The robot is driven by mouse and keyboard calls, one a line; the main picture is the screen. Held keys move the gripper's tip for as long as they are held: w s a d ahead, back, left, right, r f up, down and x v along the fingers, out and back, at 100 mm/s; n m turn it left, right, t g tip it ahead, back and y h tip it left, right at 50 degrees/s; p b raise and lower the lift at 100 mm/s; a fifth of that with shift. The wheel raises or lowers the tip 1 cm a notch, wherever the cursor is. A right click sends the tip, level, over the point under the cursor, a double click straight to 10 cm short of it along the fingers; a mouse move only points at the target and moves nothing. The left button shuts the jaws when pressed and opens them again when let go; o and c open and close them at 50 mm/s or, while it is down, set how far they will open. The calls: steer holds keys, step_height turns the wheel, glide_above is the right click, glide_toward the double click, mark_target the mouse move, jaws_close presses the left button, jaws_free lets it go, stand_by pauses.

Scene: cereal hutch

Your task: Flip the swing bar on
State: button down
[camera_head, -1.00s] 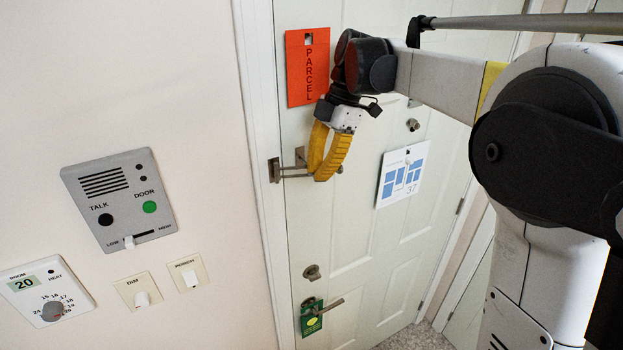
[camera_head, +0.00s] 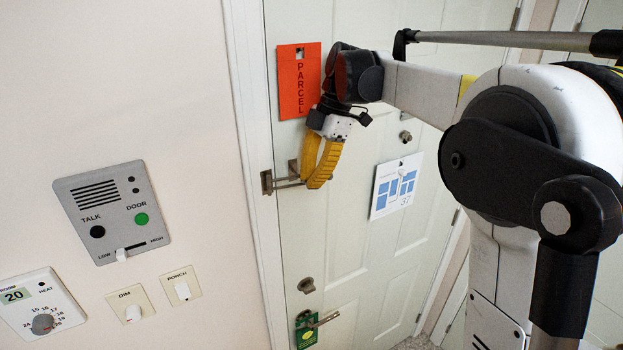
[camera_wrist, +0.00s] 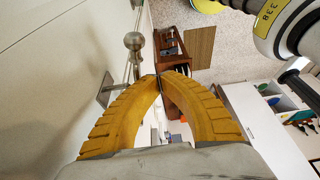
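The swing bar (camera_head: 284,184) is a metal guard low beside my gripper, reaching from a plate on the door frame across to the white door (camera_head: 345,240). In the wrist view a round metal knob (camera_wrist: 133,41) on a stem and a square plate (camera_wrist: 105,90) stand on the door side, left of my fingertips. My gripper (camera_head: 313,186) has two yellow fingers pointing down at the bar's door-side end, which they hide in the head view. In the wrist view the fingertips (camera_wrist: 160,76) meet, with nothing clearly between them. I cannot tell whether they touch the bar.
An orange PARCEL tag (camera_head: 298,80) hangs above the gripper, and a white-blue card (camera_head: 396,187) hangs to its right. Below are a lock knob (camera_head: 306,285) and a door handle with a green tag (camera_head: 307,335). A grey intercom panel (camera_head: 111,212) and switches are on the left wall.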

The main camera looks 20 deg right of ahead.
steer(key=v, duration=1.2)
steer(key=shift+f, duration=0.15)
steer(key=s+f+m+t+h+b, duration=0.1)
steer(key=s+f+m+t+b, duration=0.1)
steer(key=s+f+m+b, duration=0.5)
steer(key=s+f+m+t+h+b, duration=0.1)
steer(key=s+f+m+t+b, duration=0.2)
steer(key=s+f+m+b, duration=0.4)
steer(key=s+f+m+t+h+b, duration=0.1)
steer(key=s+f+m+t+b, duration=0.2)
steer(key=f+b, duration=1.6)
steer(key=s+f+m, duration=0.2)
steer(key=s+f, duration=0.1)
steer(key=f, duration=0.7)
steer(key=s+a+f+m, duration=0.1)
steer(key=s+f, duration=0.3)
steer(key=f, duration=0.6)
steer(key=shift+m+h, duration=0.3)
steer(key=shift+m, duration=0.3)
